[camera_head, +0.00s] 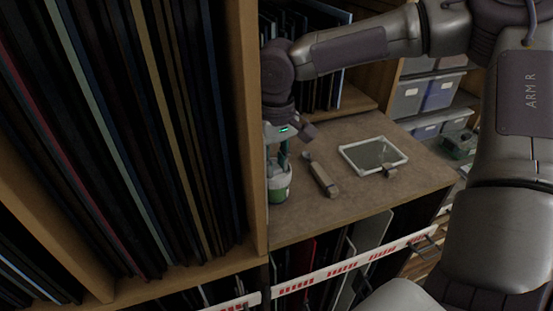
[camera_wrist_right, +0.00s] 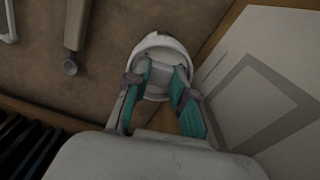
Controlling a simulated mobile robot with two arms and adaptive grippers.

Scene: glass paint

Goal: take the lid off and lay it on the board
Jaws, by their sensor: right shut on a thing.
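A small white jar with a green band (camera_head: 280,189) stands upright on the brown worktop, close beside the tall wooden rack. My right gripper (camera_head: 280,166) comes down on the jar from above. In the right wrist view its teal-padded fingers (camera_wrist_right: 166,84) are shut on the pale lid (camera_wrist_right: 156,71) at the jar's top. I cannot tell whether the lid is still seated on the jar. A pale-framed flat panel (camera_head: 373,155), which may be the board, lies to the right on the worktop. My left gripper is not in view.
A tool with a tan handle (camera_head: 321,177) lies between the jar and the panel; it also shows in the wrist view (camera_wrist_right: 76,25). A small metal piece (camera_head: 388,170) is at the panel's front edge. The rack's wooden upright (camera_head: 249,120) stands close left of the jar. The worktop's front right is bare.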

